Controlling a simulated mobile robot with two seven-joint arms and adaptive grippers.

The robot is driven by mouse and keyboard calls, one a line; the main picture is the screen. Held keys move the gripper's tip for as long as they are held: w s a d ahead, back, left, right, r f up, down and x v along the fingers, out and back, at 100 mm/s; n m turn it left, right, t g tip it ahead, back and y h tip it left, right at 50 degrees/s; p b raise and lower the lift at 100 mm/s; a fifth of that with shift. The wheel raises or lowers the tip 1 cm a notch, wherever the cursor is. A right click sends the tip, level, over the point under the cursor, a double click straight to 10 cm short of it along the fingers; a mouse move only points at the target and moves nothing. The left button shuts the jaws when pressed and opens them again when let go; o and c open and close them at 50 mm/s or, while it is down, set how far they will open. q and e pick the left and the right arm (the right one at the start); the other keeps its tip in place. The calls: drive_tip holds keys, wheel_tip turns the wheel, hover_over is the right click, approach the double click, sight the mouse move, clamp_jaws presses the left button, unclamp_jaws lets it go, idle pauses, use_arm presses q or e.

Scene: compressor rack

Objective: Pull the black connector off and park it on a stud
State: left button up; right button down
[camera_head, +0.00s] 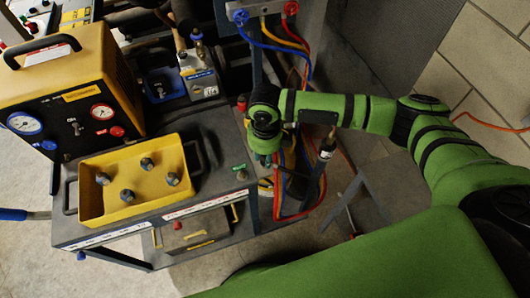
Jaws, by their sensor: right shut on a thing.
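My right gripper (268,160) points down beside the cart's right edge, under my green wrist. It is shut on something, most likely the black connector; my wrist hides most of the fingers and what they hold. Short fittings with green (239,168) and red (242,103) tops are on the cart top near the gripper; I cannot tell which are studs. My left gripper is not in view.
A yellow tray (92,205) with several dark knobs sits on the dark cart. A yellow gauge box (58,88) stands at the back left. Blue, orange and red hoses (303,75) hang from the manifold (265,8) beside my wrist.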

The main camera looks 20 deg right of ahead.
drive_tip(key=shift+r+p, duration=0.15)
drive_tip(key=shift+p, duration=0.15)
idle(0.8)
drive_tip(key=shift+f, duration=0.35)
idle(0.4)
drive_tip(key=shift+c, duration=0.9)
unclamp_jaws()
drive_tip(key=shift+r+p, duration=0.1)
drive_tip(key=shift+p, duration=0.2)
wheel_tip(320, 180, up, 6)
drive_tip(key=p, duration=0.6)
drive_tip(key=shift+s, duration=0.1)
